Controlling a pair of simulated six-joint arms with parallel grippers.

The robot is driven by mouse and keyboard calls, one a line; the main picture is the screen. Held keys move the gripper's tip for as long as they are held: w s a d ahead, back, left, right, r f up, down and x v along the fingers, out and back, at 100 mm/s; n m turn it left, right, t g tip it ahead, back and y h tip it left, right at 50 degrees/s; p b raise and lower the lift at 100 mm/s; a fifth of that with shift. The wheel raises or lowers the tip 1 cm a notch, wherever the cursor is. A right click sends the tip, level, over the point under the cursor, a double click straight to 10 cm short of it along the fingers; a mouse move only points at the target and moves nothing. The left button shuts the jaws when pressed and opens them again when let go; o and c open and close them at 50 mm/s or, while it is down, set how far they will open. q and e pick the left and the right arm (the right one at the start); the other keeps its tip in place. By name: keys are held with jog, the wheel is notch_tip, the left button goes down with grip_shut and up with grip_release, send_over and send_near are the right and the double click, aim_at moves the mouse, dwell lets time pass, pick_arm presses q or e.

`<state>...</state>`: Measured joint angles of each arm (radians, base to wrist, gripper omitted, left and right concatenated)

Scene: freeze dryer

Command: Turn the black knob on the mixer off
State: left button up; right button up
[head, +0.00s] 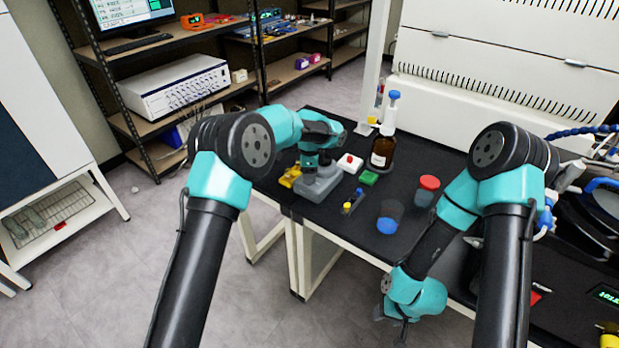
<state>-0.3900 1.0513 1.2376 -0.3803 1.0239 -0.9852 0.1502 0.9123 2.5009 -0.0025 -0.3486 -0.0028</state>
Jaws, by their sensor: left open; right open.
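The mixer (322,186) is a small grey unit on the left part of the black bench. Its black knob cannot be made out; my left arm covers part of the unit. My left gripper (309,164) is at the mixer's upper part, pointing down, and is open. I cannot tell whether it touches the mixer. My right gripper (393,322) hangs low by the bench's front edge, far from the mixer, open and empty.
Right of the mixer stand a white box with a red button (350,161), a green block (369,178), a brown bottle (382,152), a red-capped jar (427,191) and a blue-bottomed container (388,222). Yellow pieces (290,176) lie left of it. A shelf rack (150,128) stands behind.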

pick_arm(q)
jog(key=shift+f, duration=1.15)
jog(key=c, duration=0.9)
jog(key=shift+c, duration=0.2)
jog(key=shift+n, duration=0.5)
jog(key=n, duration=1.1)
